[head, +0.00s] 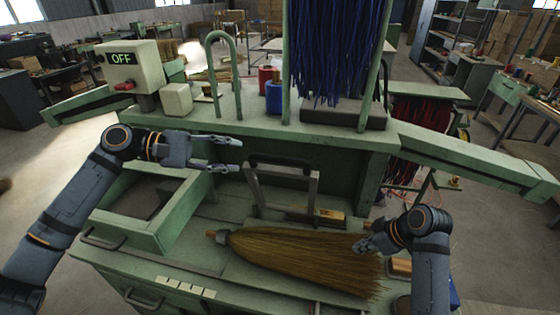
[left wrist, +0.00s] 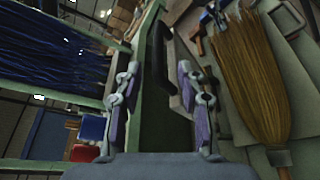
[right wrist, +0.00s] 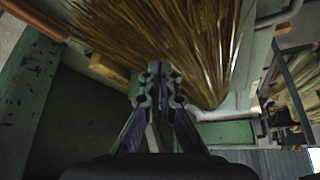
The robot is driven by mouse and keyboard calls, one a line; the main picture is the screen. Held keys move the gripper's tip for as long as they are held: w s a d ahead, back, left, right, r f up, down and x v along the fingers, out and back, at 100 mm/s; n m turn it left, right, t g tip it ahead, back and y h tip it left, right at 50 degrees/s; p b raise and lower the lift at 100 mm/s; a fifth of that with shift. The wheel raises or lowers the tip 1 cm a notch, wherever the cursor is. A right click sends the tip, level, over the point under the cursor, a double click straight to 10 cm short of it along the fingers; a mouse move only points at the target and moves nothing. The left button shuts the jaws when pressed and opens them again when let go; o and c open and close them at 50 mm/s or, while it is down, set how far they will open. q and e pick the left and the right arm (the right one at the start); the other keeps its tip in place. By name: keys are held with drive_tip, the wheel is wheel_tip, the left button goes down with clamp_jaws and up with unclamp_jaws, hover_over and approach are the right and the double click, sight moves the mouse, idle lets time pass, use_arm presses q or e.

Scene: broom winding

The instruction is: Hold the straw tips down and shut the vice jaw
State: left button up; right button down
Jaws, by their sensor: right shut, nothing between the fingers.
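The broom's straw bundle (head: 300,258) lies flat on the green bench, its short wooden end at left and its tips fanned out to the right. The vice jaw (head: 317,192) is a grey metal frame with a black handle (head: 280,160), standing raised behind the straw. My left gripper (head: 240,157) is open and empty, left of the handle; the handle also shows beyond its fingers in the left wrist view (left wrist: 158,55). My right gripper (head: 361,246) is shut with nothing in it, at the straw tips. In the right wrist view its fingertips (right wrist: 159,72) overlap the straw; contact is unclear.
An open green drawer box (head: 150,240) is on the left of the bench. A control box (head: 130,70) reading OFF stands behind it. Blue strands (head: 335,50) hang at the back. A small brass-coloured block (head: 330,216) lies near the jaw frame's base.

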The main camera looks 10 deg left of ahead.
sight(273, 161)
use_arm(q)
drive_tip(key=x, duration=1.2)
drive_tip(key=shift+w, duration=0.1)
drive_tip(key=shift+c, duration=0.2)
clamp_jaws()
